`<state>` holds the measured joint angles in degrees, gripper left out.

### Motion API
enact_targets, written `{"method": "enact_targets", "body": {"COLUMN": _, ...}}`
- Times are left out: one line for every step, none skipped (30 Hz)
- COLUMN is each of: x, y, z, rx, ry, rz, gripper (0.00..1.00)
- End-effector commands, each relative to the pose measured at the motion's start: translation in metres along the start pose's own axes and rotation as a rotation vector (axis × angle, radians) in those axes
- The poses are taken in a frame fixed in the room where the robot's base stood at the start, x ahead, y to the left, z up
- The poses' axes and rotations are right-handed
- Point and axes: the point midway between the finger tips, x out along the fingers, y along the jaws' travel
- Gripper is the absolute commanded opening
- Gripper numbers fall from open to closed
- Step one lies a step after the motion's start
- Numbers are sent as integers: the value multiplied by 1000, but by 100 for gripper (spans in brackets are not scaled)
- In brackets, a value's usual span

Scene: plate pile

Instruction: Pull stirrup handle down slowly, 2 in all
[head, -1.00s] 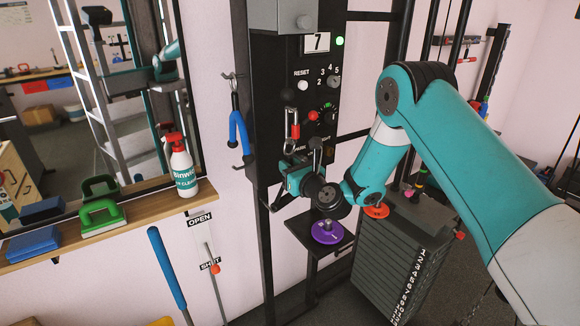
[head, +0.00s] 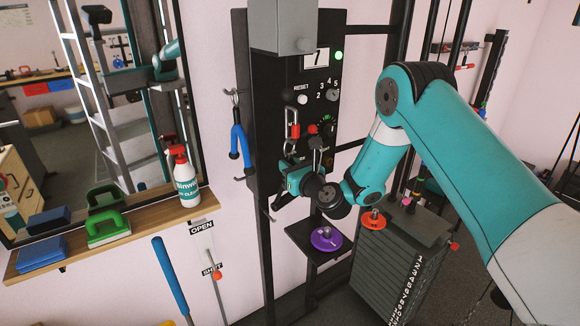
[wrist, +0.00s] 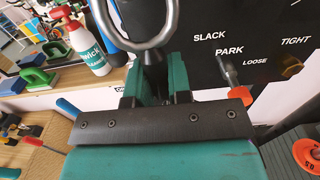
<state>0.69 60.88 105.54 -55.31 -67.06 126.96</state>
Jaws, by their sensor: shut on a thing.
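My gripper (head: 290,182) is in front of the black machine panel (head: 268,110), low on its face. In the wrist view its two teal fingers (wrist: 154,82) are shut on a dark piece, which I take to be the stirrup handle (wrist: 153,72). The fingers hide most of it. A grey metal ring (wrist: 145,25) stands just above the fingers.
A purple disc (head: 326,239) lies on a small black shelf, and an orange disc (head: 373,221) on the weight stack (head: 385,265). A spray bottle (head: 185,175) stands on the wooden ledge at left.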

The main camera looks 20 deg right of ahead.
Motion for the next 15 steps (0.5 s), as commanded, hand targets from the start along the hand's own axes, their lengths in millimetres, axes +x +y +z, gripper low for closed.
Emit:
{"method": "enact_targets", "body": {"x": -1, "y": 0, "z": 3, "rx": 0, "ry": 8, "rz": 1, "gripper": 0}}
{"method": "enact_targets", "body": {"x": -1, "y": 0, "z": 3, "rx": 0, "ry": 8, "rz": 1, "gripper": 0}}
{"method": "enact_targets", "body": {"x": -1, "y": 0, "z": 3, "rx": 0, "ry": 8, "rz": 1, "gripper": 0}}
{"method": "enact_targets", "body": {"x": -1, "y": 0, "z": 3, "rx": 0, "ry": 8, "rz": 1, "gripper": 0}}
{"method": "enact_targets", "body": {"x": -1, "y": 0, "z": 2, "rx": 0, "ry": 8, "rz": 1, "gripper": 0}}
{"method": "enact_targets", "body": {"x": -1, "y": 0, "z": 2, "rx": 0, "ry": 8, "rz": 1, "gripper": 0}}
{"method": "enact_targets", "body": {"x": -1, "y": 0, "z": 1, "rx": 0, "ry": 8, "rz": 1, "gripper": 0}}
{"method": "enact_targets", "body": {"x": -1, "y": 0, "z": 1, "rx": 0, "ry": 8, "rz": 1, "gripper": 0}}
{"method": "enact_targets", "body": {"x": -1, "y": 0, "z": 1, "rx": 0, "ry": 8, "rz": 1, "gripper": 0}}
{"method": "enact_targets", "body": {"x": -1, "y": 0, "z": 1, "rx": 0, "ry": 8, "rz": 1, "gripper": 0}}
{"method": "enact_targets", "body": {"x": -1, "y": 0, "z": 2, "rx": 0, "ry": 8, "rz": 1, "gripper": 0}}
{"method": "enact_targets", "body": {"x": -1, "y": 0, "z": 3, "rx": -1, "ry": 8, "rz": 1, "gripper": 0}}
{"method": "enact_targets", "body": {"x": -1, "y": 0, "z": 4, "rx": -1, "ry": 8, "rz": 1, "gripper": 0}}
{"method": "enact_targets", "body": {"x": -1, "y": 0, "z": 6, "rx": -1, "ry": 8, "rz": 1, "gripper": 0}}
{"method": "enact_targets", "body": {"x": -1, "y": 0, "z": 8, "rx": -1, "ry": 8, "rz": 1, "gripper": 0}}
